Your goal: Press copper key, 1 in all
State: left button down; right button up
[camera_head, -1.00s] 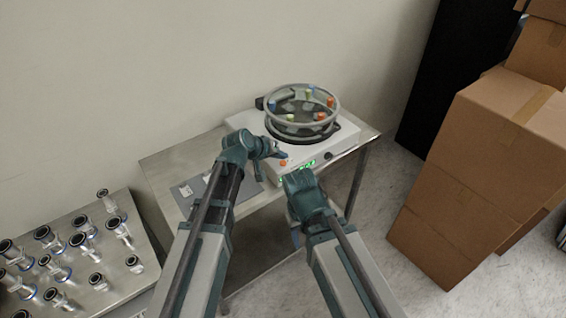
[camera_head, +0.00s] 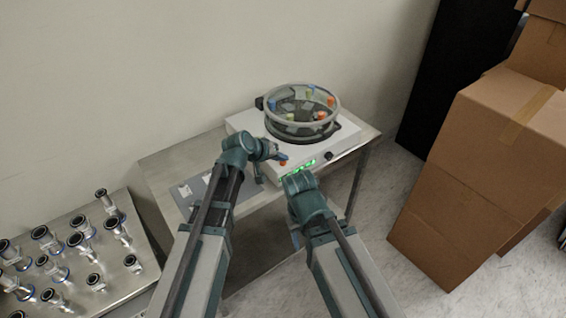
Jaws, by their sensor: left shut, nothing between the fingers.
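The copper key (camera_head: 283,162) is a small orange-copper button on the front part of the white machine (camera_head: 341,143), which stands on a metal table. My left gripper (camera_head: 278,155) is shut and empty. Its fingertips are right at the key, just above it in the picture; I cannot tell whether they touch it. My right arm reaches up to the machine's front edge, beside the green lit display (camera_head: 301,168). Its gripper's fingers are hidden, so their state does not show.
A round basket (camera_head: 302,108) with several coloured vials sits on the machine. A dark knob (camera_head: 328,155) is at the machine's front right. Metal fittings stand on a lower tray (camera_head: 125,287) at left. Cardboard boxes (camera_head: 478,170) are stacked at right.

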aim_at(281, 167)
pick_arm(q)
jog(key=shift+f, duration=0.3)
jog(key=shift+r, duration=0.1)
dwell(0.4)
jog(key=shift+r+p, duration=0.65)
jog(key=shift+r, duration=0.15)
jog(key=shift+r, duration=0.1)
notch_tip(281, 167, up, 5)
jog(key=p, duration=0.5)
dwell(0.5)
